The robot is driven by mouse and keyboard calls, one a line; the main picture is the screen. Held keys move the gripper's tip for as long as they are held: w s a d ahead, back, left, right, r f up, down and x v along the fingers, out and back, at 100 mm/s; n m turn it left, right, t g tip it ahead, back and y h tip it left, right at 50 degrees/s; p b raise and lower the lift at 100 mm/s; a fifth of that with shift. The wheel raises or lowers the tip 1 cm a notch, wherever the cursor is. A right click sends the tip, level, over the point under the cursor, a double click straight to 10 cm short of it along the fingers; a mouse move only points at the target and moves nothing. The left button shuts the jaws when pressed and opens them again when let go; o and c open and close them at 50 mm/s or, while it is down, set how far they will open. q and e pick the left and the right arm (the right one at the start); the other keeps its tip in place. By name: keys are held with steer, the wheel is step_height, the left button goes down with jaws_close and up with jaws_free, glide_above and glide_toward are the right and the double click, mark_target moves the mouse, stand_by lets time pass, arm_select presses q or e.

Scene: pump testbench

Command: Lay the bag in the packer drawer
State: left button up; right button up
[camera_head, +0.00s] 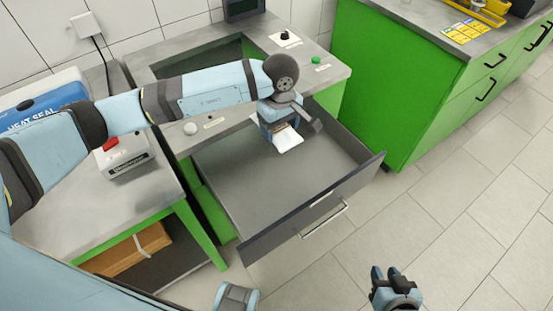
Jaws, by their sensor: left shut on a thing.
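The packer drawer (240,204) is pulled out from the green and grey bench, and its grey floor is bare where I can see it. My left arm reaches in from the left across the bench. My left gripper (284,127) points down over the back part of the open drawer. It is shut on the bag (289,139), a small white piece showing below the gripper. The gripper hides part of the bag, and I cannot tell whether the bag touches the drawer floor. My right gripper (389,274) is empty at the bottom right, over the floor, with its fingers apart.
The drawer's front panel (315,205) with its handle stands toward me. A heat sealer (45,105) and a small box with a red button (111,144) are at left. A green cabinet (400,85) stands at right. The tiled floor is clear.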

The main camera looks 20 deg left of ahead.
mark_target(279, 167)
arm_select(q)
step_height(279, 167, down, 14)
steer(key=shift+f, duration=0.25)
steer(key=shift+f, duration=0.1)
steer(key=shift+f+b, duration=0.2)
steer(key=shift+b, duration=0.1)
steer(key=o, duration=1)
steer(key=shift+r, duration=0.1)
steer(key=shift+r, duration=0.1)
step_height(279, 167, up, 12)
steer(key=shift+r, duration=0.1)
